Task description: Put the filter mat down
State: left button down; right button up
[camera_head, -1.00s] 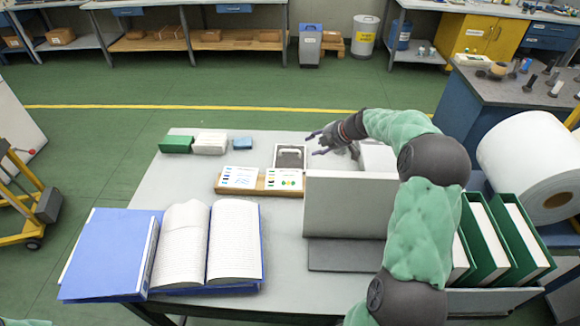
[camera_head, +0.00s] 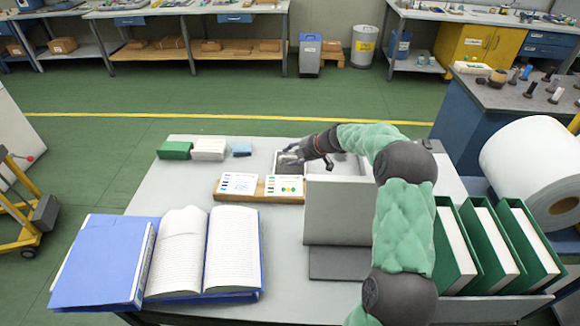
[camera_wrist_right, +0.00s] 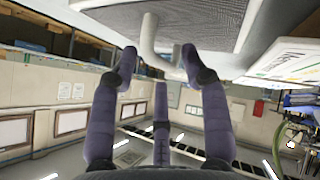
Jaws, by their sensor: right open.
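My left gripper is not in view.
A grey upright panel (camera_head: 337,210) stands right of a wooden board with cards (camera_head: 262,199). An open binder (camera_head: 205,250) and blue folders (camera_head: 103,262) lie front left. Green binders (camera_head: 500,245) stand at right. Small boxes (camera_head: 208,149) sit at the back left.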

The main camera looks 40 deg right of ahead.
jog(key=shift+w+a+f, duration=0.1)
jog(key=shift+w+f, duration=0.25)
jog(key=shift+w, duration=0.1)
grip_shut()
jog(key=shift+r, duration=0.5)
notch_tip(320, 180, up, 2)
jog(key=shift+r+p, duration=0.15)
jog(key=shift+p, duration=0.5)
jog(key=s+a+r+p, duration=0.2)
jog(key=s+a+r, duration=0.6)
jog(key=s, duration=0.3)
jog(key=shift+a+r, duration=0.4)
jog(key=shift+r, duration=0.5)
